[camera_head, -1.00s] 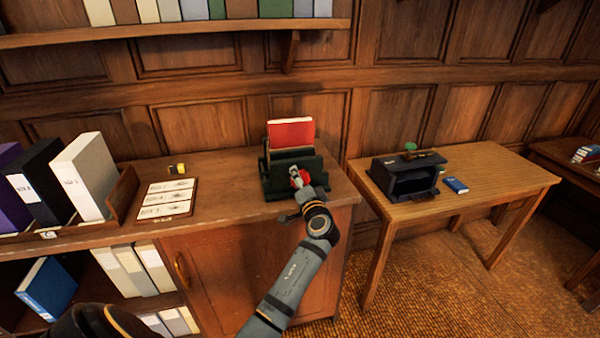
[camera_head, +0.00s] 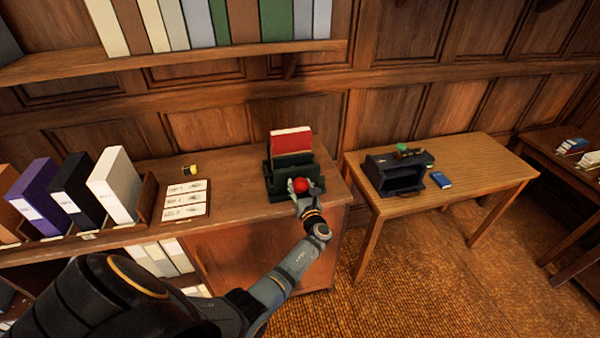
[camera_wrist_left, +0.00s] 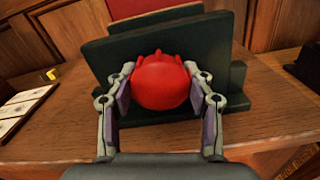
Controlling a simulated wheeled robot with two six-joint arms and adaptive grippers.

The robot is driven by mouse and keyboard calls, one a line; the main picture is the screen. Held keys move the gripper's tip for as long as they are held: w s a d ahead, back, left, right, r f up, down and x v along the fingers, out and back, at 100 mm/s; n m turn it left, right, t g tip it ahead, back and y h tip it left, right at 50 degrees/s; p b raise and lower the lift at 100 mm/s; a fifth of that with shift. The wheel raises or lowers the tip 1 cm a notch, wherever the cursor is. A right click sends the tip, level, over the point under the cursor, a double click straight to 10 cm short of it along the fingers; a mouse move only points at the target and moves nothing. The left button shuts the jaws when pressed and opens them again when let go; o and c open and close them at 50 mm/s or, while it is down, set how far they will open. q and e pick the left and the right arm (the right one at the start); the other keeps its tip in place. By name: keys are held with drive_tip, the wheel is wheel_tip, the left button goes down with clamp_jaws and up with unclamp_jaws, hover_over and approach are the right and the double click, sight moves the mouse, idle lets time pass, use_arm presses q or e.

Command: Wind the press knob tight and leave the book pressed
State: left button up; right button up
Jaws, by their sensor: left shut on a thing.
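The dark green press (camera_head: 277,184) stands on the wooden cabinet top near its right end. A red book (camera_head: 291,141) stands upright in it, behind the front plate; its lower part is hidden. The red press knob (camera_head: 301,185) is at the front of the press. My left gripper (camera_head: 302,191) is shut on the knob from the front. In the left wrist view the knob (camera_wrist_left: 162,82) sits between both fingers of my left gripper (camera_wrist_left: 161,90), with the green front plate (camera_wrist_left: 210,60) behind it. My right gripper is not in view.
White cards (camera_head: 185,200) and a small yellow-and-black item (camera_head: 190,170) lie left of the press. Binders (camera_head: 112,183) stand farther left.

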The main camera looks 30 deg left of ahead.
use_arm(q)
drive_tip(key=shift+r+m, duration=0.25)
drive_tip(key=shift+m, duration=0.95)
drive_tip(key=shift+f+m+p, duration=0.2)
drive_tip(key=shift+m+p, duration=0.1)
drive_tip(key=shift+m, duration=0.3)
drive_tip(key=shift+f, duration=0.1)
drive_tip(key=shift+r+m+p, duration=0.2)
drive_tip(key=shift+m+p, duration=0.1)
drive_tip(key=shift+m, duration=0.3)
drive_tip(key=m+p, duration=0.2)
drive_tip(key=m, duration=0.2)
drive_tip(key=shift+r+m, duration=0.1)
drive_tip(key=shift+m, duration=0.3)
drive_tip(key=shift+m+p, duration=0.35)
drive_tip(key=shift+m, duration=0.75)
drive_tip(key=shift+f+m, duration=0.3)
drive_tip(key=shift+m, duration=0.7)
drive_tip(key=shift+r, duration=0.1)
drive_tip(key=shift+m, duration=0.9)
drive_tip(key=o, duration=1.2)
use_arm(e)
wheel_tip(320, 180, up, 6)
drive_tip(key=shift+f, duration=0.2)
